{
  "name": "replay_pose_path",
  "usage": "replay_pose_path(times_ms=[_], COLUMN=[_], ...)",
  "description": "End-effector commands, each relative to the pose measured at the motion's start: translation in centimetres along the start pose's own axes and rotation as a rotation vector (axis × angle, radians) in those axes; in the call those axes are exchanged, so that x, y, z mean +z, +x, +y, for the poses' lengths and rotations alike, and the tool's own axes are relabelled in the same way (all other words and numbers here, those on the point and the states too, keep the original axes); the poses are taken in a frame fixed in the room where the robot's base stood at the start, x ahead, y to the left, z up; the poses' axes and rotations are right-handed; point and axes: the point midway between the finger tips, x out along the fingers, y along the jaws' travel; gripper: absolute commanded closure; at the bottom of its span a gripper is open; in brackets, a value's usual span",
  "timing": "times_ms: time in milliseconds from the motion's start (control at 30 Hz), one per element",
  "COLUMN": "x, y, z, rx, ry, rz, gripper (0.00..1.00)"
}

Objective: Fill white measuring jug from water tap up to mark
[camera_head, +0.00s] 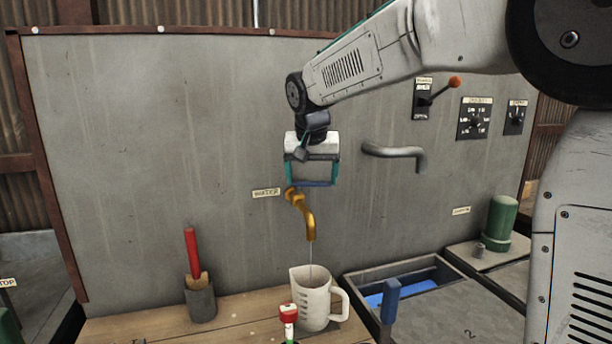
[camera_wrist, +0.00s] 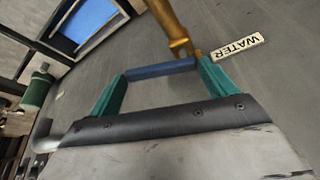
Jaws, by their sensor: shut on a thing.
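The white measuring jug (camera_head: 313,302) stands upright on the wooden bench under the brass water tap (camera_head: 308,215). Its handle is on the right. A thin stream of water (camera_head: 311,254) runs from the spout into the jug's mouth. The water level and the mark cannot be made out. My gripper (camera_head: 311,181) is above the tap, its green fingers shut on the blue tap lever (camera_wrist: 160,69). The lever spans between the fingertips in the wrist view, with the brass tap body (camera_wrist: 176,32) just beyond it.
A "WATER" label (camera_wrist: 237,48) is on the grey wall panel beside the tap. A grey pipe (camera_head: 394,153) sticks out to the right. A holder (camera_head: 201,303) with a red-handled tool stands left. A red-capped item (camera_head: 288,314) is close before the jug. A blue-lined basin (camera_head: 412,286) lies right.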

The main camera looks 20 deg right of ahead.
Motion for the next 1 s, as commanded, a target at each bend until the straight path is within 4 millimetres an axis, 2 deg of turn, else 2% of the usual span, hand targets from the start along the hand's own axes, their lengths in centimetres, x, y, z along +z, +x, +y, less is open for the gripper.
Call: replay_pose_path(times_ms=[67,100,133,433,800,1000], x=[0.0,0.0,0.0,0.0,-0.1,0.0], y=[0.0,0.0,0.0,-0.5,-6.4,-7.8], z=[0.0,0.0,0.0,0.0,0.0,0.0], rx=[0.000,0.000,0.000,-0.001,-0.002,-0.001], ry=[-0.001,-0.001,-0.001,-0.001,-0.002,-0.001], rz=[0.001,0.001,0.001,0.001,0.004,0.001], gripper=[0.57,0.08,0.00,0.00,0.00,0.00])
